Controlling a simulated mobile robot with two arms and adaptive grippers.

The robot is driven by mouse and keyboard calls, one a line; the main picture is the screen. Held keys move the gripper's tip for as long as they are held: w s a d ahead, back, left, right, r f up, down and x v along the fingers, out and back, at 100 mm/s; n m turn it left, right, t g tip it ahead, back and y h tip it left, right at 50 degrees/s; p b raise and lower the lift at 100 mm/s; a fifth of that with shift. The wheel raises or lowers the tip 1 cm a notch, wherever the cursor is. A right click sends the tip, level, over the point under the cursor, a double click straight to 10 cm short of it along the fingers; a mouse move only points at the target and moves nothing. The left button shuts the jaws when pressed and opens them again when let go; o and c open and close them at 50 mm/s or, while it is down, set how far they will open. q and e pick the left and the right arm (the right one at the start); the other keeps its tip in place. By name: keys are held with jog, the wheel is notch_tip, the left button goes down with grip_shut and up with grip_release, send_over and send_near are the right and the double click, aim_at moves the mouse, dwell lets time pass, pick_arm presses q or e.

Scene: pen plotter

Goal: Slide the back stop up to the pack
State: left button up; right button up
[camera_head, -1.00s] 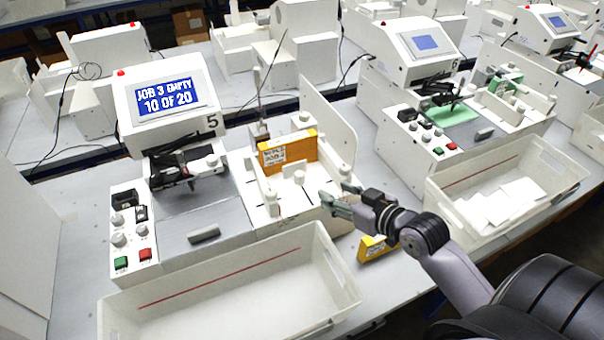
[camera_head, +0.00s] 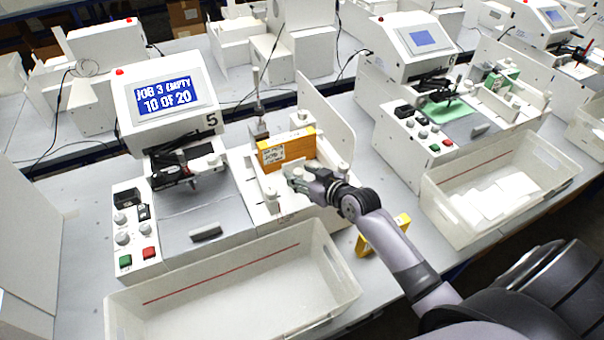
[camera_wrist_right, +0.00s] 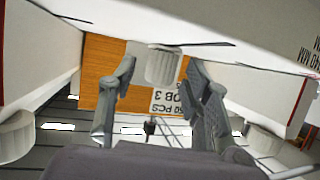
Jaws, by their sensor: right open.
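The orange pack (camera_head: 287,150) with a white label stands in the feeder tray of machine 5. In the right wrist view the pack (camera_wrist_right: 103,72) is behind a pale ribbed knob (camera_wrist_right: 163,66), which seems to belong to the back stop. My right gripper (camera_head: 291,174) is over the tray, on the near side of the pack. In the wrist view its open fingers (camera_wrist_right: 160,80) are on either side of the knob; I cannot tell whether they touch it. The gripper hides most of the back stop in the head view. My left gripper is not in view.
A white side plate (camera_head: 325,115) rises right of the pack. An empty white bin (camera_head: 235,285) stands in front of the machine. Another yellow pack (camera_head: 368,245) is on the table below my right arm. A neighbouring machine and its bin (camera_head: 500,180) are at right.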

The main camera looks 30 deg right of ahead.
jog(key=shift+c, duration=0.4)
grip_shut()
dwell(0.5)
